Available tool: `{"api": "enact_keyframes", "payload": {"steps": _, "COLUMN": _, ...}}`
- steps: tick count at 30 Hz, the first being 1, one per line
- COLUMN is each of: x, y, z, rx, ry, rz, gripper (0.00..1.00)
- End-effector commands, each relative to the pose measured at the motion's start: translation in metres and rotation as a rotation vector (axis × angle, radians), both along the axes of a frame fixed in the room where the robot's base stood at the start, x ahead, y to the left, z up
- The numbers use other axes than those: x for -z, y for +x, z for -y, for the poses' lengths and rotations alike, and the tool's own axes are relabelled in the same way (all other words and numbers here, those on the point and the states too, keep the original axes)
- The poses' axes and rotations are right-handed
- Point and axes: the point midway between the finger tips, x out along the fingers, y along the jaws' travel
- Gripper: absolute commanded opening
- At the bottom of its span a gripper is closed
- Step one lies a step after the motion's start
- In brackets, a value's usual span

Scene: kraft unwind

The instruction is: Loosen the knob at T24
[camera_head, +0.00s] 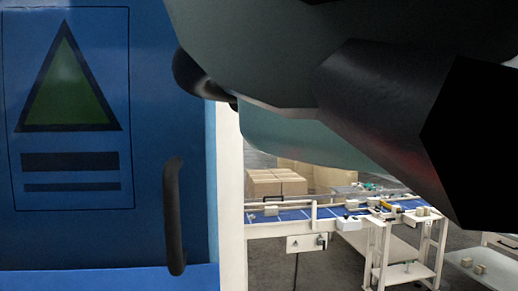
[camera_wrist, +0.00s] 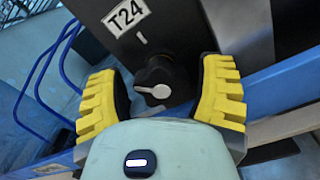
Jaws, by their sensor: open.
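The knob (camera_wrist: 158,86) is dark with a pale pointer on its face. It sits on a dark panel below a white T24 label (camera_wrist: 127,16) in the wrist view. My gripper (camera_wrist: 165,95) has yellow ribbed fingers, one on each side of the knob. The fingers are open, with gaps between them and the knob visible on both sides. The pale pointer aims to the left. A short pale mark (camera_wrist: 141,39) lies on the panel above the knob. The knob's lower edge is close to my gripper's pale body. The head view does not show the knob.
In the head view, a blue cabinet panel (camera_head: 150,110) with a black handle (camera_head: 174,215) stands close at left. A conveyor (camera_head: 290,215) and cardboard boxes (camera_head: 277,184) lie farther back. Blue cables (camera_wrist: 42,75) hang left of the fingers in the wrist view.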

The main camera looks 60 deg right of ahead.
Motion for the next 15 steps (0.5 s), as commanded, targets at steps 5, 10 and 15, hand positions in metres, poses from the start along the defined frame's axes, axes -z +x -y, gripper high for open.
{"api": "enact_keyframes", "payload": {"steps": 5, "x": 0.0001, "y": 0.0000, "z": 0.0000, "rx": 0.000, "ry": 0.000, "rz": 0.000, "gripper": 0.69}}
{"api": "enact_keyframes", "payload": {"steps": 10, "x": 0.0001, "y": 0.0000, "z": 0.0003, "rx": 0.001, "ry": 0.000, "rz": 0.000, "gripper": 0.51}}
{"api": "enact_keyframes", "payload": {"steps": 15, "x": 0.0000, "y": 0.0000, "z": 0.0004, "rx": 0.001, "ry": 0.000, "rz": 0.000, "gripper": 0.34}}
